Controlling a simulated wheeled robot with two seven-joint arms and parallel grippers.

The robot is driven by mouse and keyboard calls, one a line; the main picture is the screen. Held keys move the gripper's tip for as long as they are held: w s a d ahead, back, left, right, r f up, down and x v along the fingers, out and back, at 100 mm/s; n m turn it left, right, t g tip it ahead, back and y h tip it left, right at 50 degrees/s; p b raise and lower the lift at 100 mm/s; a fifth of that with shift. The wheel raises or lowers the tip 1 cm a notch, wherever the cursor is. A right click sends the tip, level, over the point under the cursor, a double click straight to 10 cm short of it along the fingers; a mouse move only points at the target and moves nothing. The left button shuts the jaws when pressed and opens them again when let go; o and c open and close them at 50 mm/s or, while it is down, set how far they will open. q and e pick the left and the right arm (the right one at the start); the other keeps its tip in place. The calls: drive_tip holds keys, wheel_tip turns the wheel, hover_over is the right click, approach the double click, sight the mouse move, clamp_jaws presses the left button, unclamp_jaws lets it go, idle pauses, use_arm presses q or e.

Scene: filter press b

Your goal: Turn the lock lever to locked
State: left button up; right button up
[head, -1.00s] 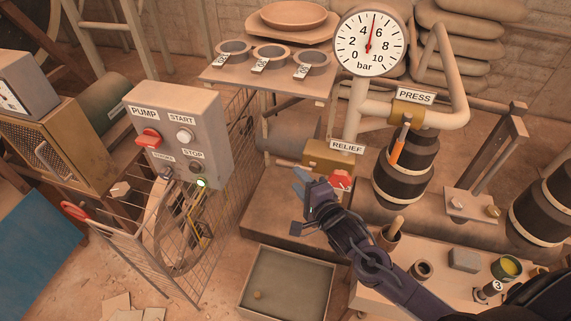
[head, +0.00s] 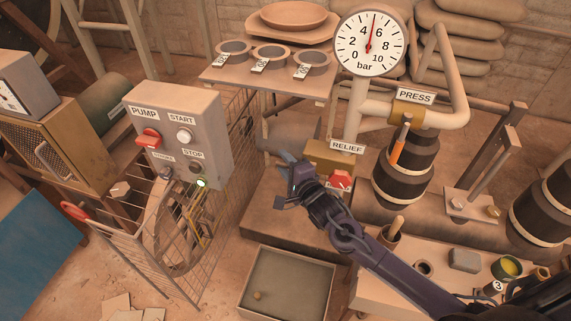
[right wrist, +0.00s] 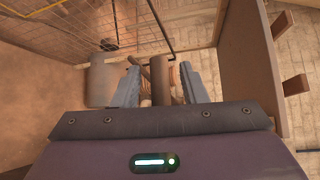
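I cannot clearly make out a part labelled as the lock lever. The grey pump box (head: 205,125) has a red PUMP switch (head: 149,138), a START button (head: 184,134), a STOP knob (head: 194,167) and a small knob (head: 166,173) under an unreadable label. An orange-handled lever (head: 398,148) hangs under the PRESS label. My right gripper (head: 281,180) is between the pump box and the red RELIEF knob (head: 340,180), apart from both. In the right wrist view its fingers (right wrist: 160,85) stand apart with nothing gripped. My left gripper is not in view.
A wire cage (head: 175,240) with a wheel inside stands below the pump box. A red-handled part (head: 75,212) projects at its left. A pressure gauge (head: 371,43) tops the pipework. An open tray (head: 288,285) lies on the floor.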

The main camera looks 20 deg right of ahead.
clamp_jaws()
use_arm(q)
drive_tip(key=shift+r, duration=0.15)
